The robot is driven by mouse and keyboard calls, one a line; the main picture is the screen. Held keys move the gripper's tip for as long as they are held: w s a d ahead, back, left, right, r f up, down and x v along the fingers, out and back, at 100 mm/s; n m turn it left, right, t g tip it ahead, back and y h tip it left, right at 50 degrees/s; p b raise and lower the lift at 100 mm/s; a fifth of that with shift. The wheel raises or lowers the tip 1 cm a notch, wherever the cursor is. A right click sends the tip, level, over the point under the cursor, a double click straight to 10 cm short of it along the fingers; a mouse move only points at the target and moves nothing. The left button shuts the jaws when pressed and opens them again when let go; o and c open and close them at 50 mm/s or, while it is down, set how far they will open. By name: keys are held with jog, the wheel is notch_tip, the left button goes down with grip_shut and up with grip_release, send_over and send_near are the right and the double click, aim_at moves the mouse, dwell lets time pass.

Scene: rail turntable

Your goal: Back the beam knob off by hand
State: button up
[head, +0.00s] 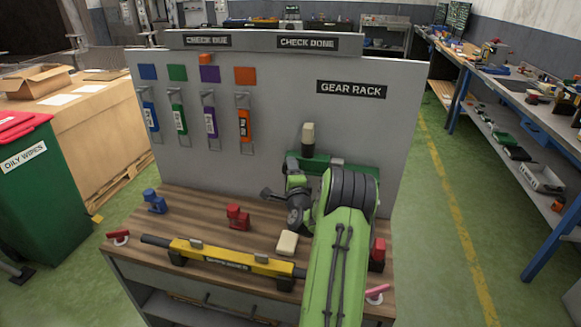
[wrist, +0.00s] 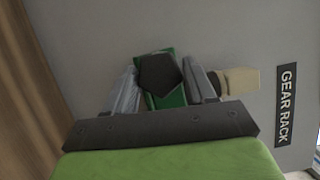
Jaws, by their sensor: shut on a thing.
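In the wrist view my gripper (wrist: 163,72) has its two grey fingers on either side of a dark, many-sided knob (wrist: 160,80). It is shut on this knob, which sits in front of a green body (wrist: 167,55). In the head view the green body (head: 345,168) stands at the right of the bench against the grey panel, with a beige-topped post (head: 308,138) above it. My green arm hides much of it, and the knob cannot be made out there. The beige post also shows right of the fingers in the wrist view (wrist: 239,81).
A yellow beam (head: 225,258) lies along the bench front. Blue (head: 154,201) and red (head: 237,217) blocks and a cream block (head: 287,243) stand nearby. Coloured tags, including an orange one (head: 244,125), hang on the panel (head: 290,100). The bench's (head: 195,220) left-middle top has bare wood.

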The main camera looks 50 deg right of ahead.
jog(key=n+g+y+p, duration=0.1)
jog(key=n+p, duration=0.1)
jog(key=n, duration=0.1)
jog(key=shift+a+r, duration=0.1)
jog(key=shift+r, duration=0.05)
jog(key=n+g, duration=0.1)
jog(key=n, duration=0.2)
jog(key=shift+w+g, duration=0.1)
jog(key=shift+g, duration=0.2)
jog(key=n+g+b, duration=0.2)
jog(key=n, duration=0.2)
jog(key=shift+w+a, duration=0.1)
jog(key=shift+n+g+b, duration=0.9)
jog(key=shift+n+g, duration=0.3)
jog(key=shift+n, duration=0.3)
jog(key=o, duration=1)
jog(key=shift+c, duration=0.2)
jog(key=shift+r, duration=0.1)
